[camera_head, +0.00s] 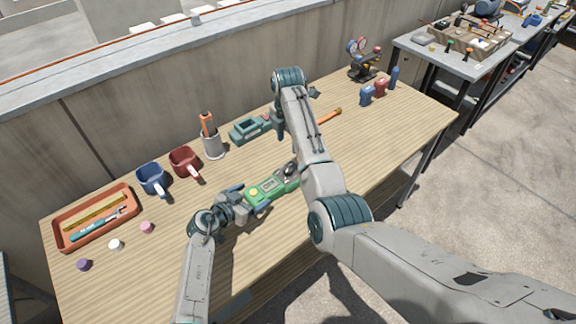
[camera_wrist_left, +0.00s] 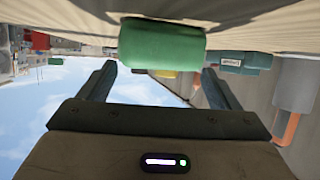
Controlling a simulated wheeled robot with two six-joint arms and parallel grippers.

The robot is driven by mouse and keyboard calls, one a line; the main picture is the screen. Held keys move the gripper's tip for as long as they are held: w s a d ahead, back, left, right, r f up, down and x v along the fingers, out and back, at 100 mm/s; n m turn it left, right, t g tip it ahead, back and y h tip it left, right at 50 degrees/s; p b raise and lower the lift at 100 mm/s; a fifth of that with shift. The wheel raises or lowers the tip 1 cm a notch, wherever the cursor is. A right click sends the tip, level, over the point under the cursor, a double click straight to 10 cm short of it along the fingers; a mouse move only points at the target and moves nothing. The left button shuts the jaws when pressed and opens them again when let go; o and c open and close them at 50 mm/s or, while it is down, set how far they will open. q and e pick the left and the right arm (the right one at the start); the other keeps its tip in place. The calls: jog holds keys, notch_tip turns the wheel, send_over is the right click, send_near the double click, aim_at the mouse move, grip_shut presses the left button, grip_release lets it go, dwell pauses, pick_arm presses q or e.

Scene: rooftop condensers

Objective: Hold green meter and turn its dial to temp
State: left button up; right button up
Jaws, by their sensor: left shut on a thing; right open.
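The green meter (camera_head: 268,188) is held low over the front middle of the table, its face with a small display turned up. Its right end, with a dark round dial (camera_head: 290,170), lies close beside my right forearm. The dial's setting is too small to read. My left gripper (camera_head: 247,203) is shut on the meter's left end. In the left wrist view the green meter (camera_wrist_left: 162,45) shows end-on between the fingers. My right gripper (camera_head: 314,92) is higher, over the back of the table, open and largely hidden behind its own arm; it is apart from the meter.
A teal meter (camera_head: 248,129) and an orange-handled screwdriver (camera_head: 331,116) lie behind. A pen cup (camera_head: 213,145), red mug (camera_head: 184,162), blue mug (camera_head: 151,179) and orange tray (camera_head: 67,239) stand left. Small coloured caps lie front left.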

aim_at(288, 169)
notch_tip(288, 169, down, 12)
jog(key=shift+r, duration=0.15)
jog(key=shift+c, duration=0.4)
jog(key=c, duration=0.9)
